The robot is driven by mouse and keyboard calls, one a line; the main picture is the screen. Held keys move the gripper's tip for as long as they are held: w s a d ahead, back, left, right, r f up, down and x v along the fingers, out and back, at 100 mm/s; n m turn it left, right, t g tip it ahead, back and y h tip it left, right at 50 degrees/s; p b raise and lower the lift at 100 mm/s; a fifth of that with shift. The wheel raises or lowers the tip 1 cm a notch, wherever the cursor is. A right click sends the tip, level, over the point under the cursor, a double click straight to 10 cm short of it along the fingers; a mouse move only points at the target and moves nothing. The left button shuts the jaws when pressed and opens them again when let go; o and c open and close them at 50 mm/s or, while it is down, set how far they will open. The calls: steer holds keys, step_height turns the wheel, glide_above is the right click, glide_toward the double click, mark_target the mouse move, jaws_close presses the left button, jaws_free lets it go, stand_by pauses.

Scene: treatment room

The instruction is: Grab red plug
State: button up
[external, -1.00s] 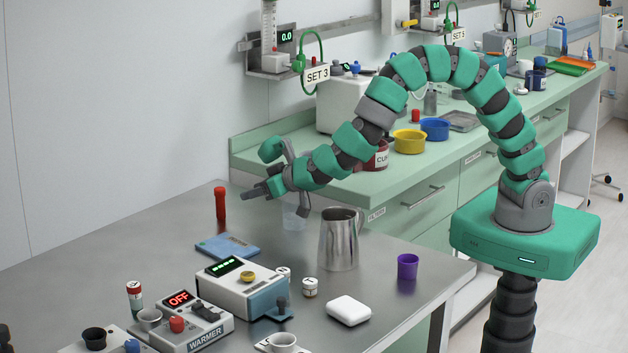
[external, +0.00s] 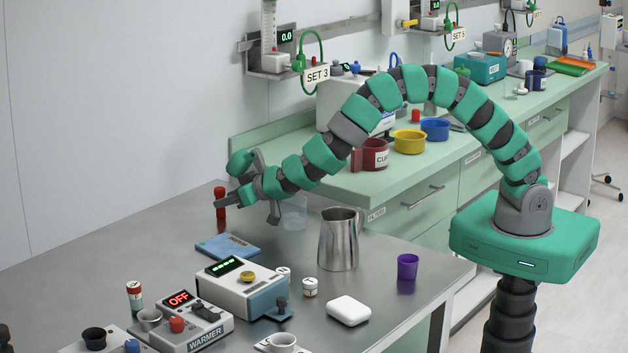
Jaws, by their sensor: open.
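A red upright cylinder (external: 220,213), which looks like the red plug, stands at the back left of the steel table (external: 150,240). My gripper (external: 226,201) reaches in from the right at its height, open, with its dark fingertips overlapping the cylinder's middle in the picture. The cylinder's top and foot show above and below the fingers. I cannot tell whether the fingers are around it or only in front of it, or whether they touch.
A blue flat pack (external: 227,246) lies just in front of the cylinder. A clear cup (external: 293,213) and a steel jug (external: 339,240) stand to the right, below my arm. A white device (external: 240,288) and the warmer (external: 190,322) are nearer. The table left of the cylinder is clear.

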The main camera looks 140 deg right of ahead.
steer(key=shift+w+b+x, duration=0.15)
steer(key=shift+x, duration=1.05)
steer(key=shift+w+b+x, duration=0.15)
steer(key=shift+x, duration=1.05)
jaws_close()
